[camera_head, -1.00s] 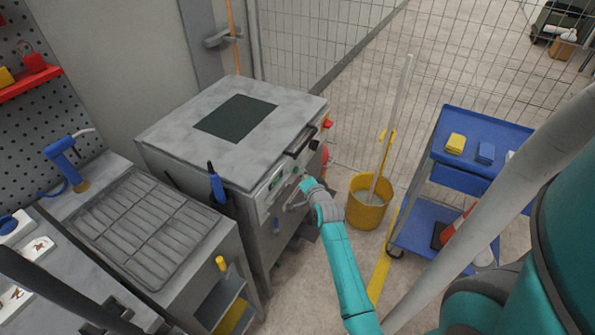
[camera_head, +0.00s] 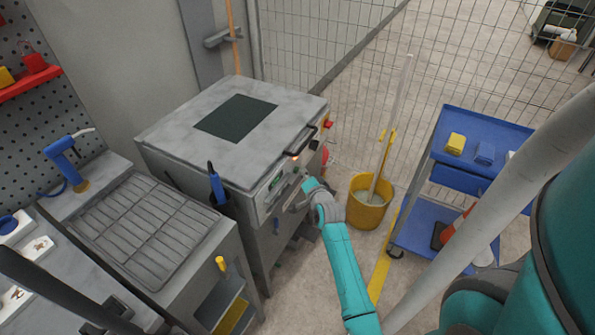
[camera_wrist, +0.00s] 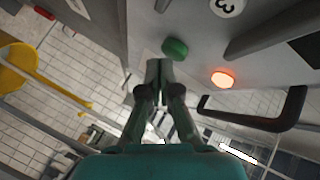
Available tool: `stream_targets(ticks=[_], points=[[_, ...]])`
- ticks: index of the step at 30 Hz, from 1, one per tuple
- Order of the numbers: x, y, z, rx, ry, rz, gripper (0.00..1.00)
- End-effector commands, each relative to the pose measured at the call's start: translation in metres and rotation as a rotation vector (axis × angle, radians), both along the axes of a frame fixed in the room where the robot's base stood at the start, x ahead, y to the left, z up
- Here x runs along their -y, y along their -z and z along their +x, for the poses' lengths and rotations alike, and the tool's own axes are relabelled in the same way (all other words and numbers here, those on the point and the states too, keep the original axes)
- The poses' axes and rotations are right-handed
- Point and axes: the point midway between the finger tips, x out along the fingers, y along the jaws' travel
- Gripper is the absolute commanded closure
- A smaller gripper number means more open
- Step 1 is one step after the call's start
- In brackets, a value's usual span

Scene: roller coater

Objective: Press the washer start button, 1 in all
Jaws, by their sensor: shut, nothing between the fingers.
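The washer (camera_head: 165,132) is a grey box-shaped machine with a dark panel on its lid and controls on its front. In the wrist view, a round green button (camera_wrist: 175,48) sits on its front panel, probably the start button. A lamp (camera_wrist: 223,78) beside it glows orange-red; the glow also shows in the head view (camera_head: 296,157). My gripper (camera_wrist: 158,66) is shut and empty, its tips close beside the green button. I cannot tell whether they touch it. In the head view, my gripper (camera_head: 297,200) is at the washer's front, and the green button is not clearly visible.
A black handle (camera_wrist: 255,118) sticks out from the washer near the lamp. A yellow bucket (camera_head: 365,212) with a mop stands to the right, before a blue cart (camera_head: 480,125). A grated bench (camera_head: 140,225) adjoins the washer's left. A wire fence stands behind.

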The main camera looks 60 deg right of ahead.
Motion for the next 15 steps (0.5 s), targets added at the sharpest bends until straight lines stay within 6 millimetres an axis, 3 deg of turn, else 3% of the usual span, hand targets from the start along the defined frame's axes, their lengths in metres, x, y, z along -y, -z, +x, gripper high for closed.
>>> stream_targets(ticks=[15], points=[[0.0005, 0.0000, -0.0094, 0.000, 0.000, 0.000, 1.00]])
